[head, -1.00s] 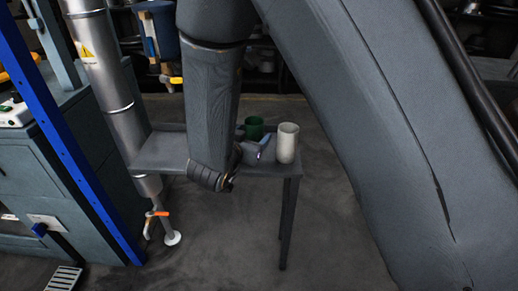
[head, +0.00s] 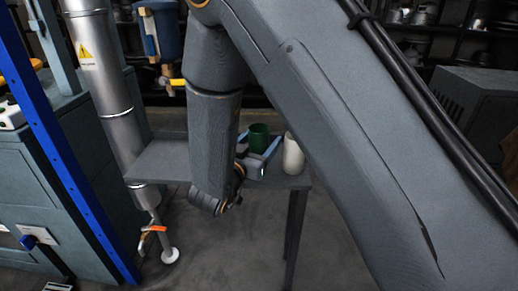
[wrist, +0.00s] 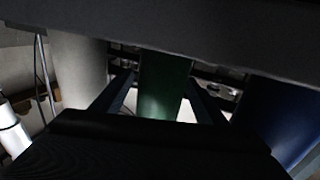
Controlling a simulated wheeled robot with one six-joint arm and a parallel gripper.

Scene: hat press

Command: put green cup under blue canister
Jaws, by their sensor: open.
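The green cup (head: 259,135) stands on a small grey table (head: 160,164), partly hidden by my gripper. My gripper (head: 260,150) is open and low over the table, its fingers pointing at the cup. In the wrist view, the green cup (wrist: 163,82) shows between the two spread fingers (wrist: 160,100); I cannot tell whether they touch it. The blue canister (head: 167,35), with a yellow-handled tap below it, hangs above the back of the table, left of the cup.
A white cup (head: 293,156) stands close to the right of the green cup, near my finger. A metal pipe (head: 112,95) rises at the table's left end. A blue post (head: 58,140) stands further left. The table's left part is bare.

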